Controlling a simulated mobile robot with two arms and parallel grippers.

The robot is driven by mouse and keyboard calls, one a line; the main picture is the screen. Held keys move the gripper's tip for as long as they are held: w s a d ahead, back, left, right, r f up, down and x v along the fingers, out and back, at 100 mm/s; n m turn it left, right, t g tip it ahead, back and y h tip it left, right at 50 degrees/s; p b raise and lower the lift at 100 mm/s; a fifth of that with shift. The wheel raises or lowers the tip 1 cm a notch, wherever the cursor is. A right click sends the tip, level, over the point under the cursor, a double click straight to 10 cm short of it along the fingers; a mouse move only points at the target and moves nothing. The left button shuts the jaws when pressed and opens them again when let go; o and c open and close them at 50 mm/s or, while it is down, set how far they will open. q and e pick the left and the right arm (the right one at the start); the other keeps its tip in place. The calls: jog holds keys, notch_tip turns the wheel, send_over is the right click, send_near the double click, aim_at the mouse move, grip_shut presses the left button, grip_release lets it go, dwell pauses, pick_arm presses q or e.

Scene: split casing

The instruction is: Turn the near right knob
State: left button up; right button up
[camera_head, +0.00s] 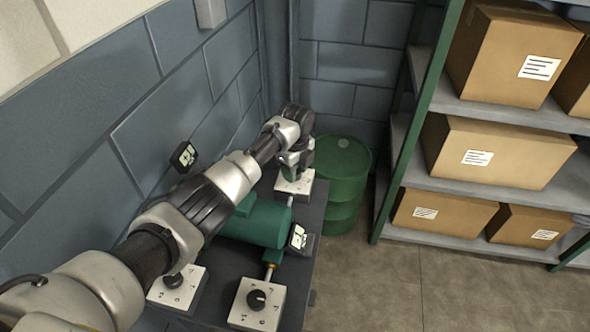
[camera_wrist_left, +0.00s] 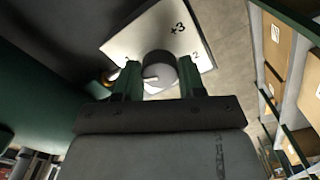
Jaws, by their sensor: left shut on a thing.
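A knob on a white dial plate (camera_head: 294,186) sits at the far end of the dark bench. My left gripper (camera_head: 297,172) reaches over the green casing (camera_head: 262,222) and is down on this far knob. In the left wrist view, the dark round knob (camera_wrist_left: 158,66) is between the two green fingers, shut on its sides; the plate (camera_wrist_left: 185,38) shows "+3". A light mark on the knob is partly visible. Another black knob (camera_head: 257,299) is on the dial plate at the bench's near right, with no gripper on it. My right gripper is not in view.
A third knob (camera_head: 173,281) is at the near left, beside my left arm. Small displays stand by the wall (camera_head: 184,157) and at the casing's right (camera_head: 298,238). A green drum (camera_head: 341,178) and box shelves (camera_head: 503,120) stand beyond. The floor at right is clear.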

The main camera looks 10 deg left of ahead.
pick_arm(q)
jog(key=shift+r+m, duration=0.1)
jog(key=shift+m, duration=1)
jog(key=o, duration=0.9)
jog(key=shift+o, duration=0.2)
notch_tip(320, 180, up, 11)
jog(key=b, duration=0.1)
